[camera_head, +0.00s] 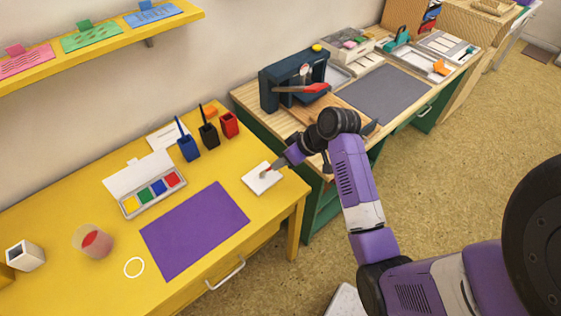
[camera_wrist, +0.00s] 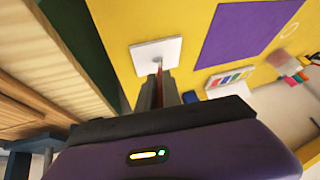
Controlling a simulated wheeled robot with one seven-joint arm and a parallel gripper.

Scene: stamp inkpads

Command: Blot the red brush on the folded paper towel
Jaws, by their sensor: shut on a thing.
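The folded paper towel (camera_head: 256,187) is a white square lying flat near the right end of the yellow table. In the wrist view the towel (camera_wrist: 145,55) lies just beyond my fingertips. My gripper (camera_head: 278,165) is above the towel's right edge, shut on the red brush (camera_head: 266,172). In the wrist view a thin red part of the brush (camera_wrist: 160,69) shows between the fingers (camera_wrist: 159,92), pointing at the towel. The brush's tip is over the towel; whether it touches is too small to tell. Most of its handle is hidden by my gripper.
Blue (camera_head: 188,149), black (camera_head: 208,136) and red (camera_head: 229,124) cups stand behind the towel; the blue and black ones hold brushes. A paint box (camera_head: 152,195), purple mat (camera_head: 195,230) and water cup (camera_head: 92,242) lie left. A wooden workbench (camera_head: 245,93) stands beyond the table's right end.

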